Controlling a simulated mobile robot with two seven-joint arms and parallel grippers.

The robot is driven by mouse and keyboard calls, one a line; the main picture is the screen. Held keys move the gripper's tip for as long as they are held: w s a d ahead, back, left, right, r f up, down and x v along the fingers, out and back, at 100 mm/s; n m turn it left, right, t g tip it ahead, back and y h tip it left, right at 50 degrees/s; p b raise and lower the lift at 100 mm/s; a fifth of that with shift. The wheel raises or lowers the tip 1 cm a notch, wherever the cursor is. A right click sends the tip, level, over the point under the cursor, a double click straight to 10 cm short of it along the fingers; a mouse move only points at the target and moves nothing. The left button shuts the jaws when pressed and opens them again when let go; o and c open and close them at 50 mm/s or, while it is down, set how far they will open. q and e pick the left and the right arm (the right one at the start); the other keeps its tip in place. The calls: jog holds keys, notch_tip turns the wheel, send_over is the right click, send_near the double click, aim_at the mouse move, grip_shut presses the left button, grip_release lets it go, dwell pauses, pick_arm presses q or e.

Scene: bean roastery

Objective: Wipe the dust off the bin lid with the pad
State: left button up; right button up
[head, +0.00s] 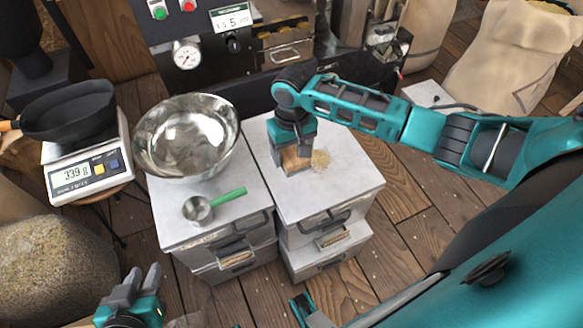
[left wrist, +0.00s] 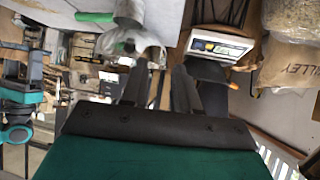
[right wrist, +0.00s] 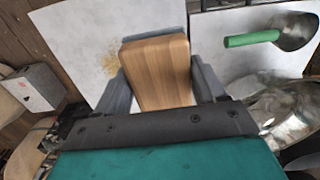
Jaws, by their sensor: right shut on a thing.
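The pad (right wrist: 157,70) has a wooden block on top and a grey edge below. My right gripper (head: 295,152) is shut on its wooden block, which also shows in the head view (head: 292,161). The pad is at or just above the white lid (head: 335,190) of the right-hand bin; I cannot tell if it touches. A patch of tan dust (head: 321,159) lies on the lid right beside the pad, and it shows in the right wrist view (right wrist: 103,66). My left gripper (head: 139,286) is open and empty, low at the front left, away from the bins.
The neighbouring bin's lid (head: 180,222) holds a steel bowl (head: 186,138) and a scoop with a green handle (head: 229,195). A scale (head: 88,172) with a black pan stands at left. A roasting machine (head: 240,40) stands behind the bins. Wooden floor lies free at right.

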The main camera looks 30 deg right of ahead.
notch_tip(320, 180, down, 6)
jog(key=w+d+b, duration=0.1)
jog(key=w+b, duration=0.1)
jog(key=b, duration=0.8)
send_over(293, 180)
notch_tip(293, 180, down, 6)
jog(key=shift+f, duration=0.1)
pick_arm(q)
notch_tip(293, 180, down, 9)
jog(key=shift+w+d+f, duration=0.15)
jog(key=shift+w+d, duration=0.3)
jog(key=shift+w+d+r, duration=0.15)
jog(key=shift+r, duration=0.1)
pick_arm(e)
jog(key=shift+a, duration=0.1)
pick_arm(q)
jog(key=shift+f+b, duration=0.3)
jog(key=shift+f, duration=0.15)
pick_arm(e)
jog(key=shift+f, duration=1)
pick_arm(q)
jog(key=shift+r, duration=0.15)
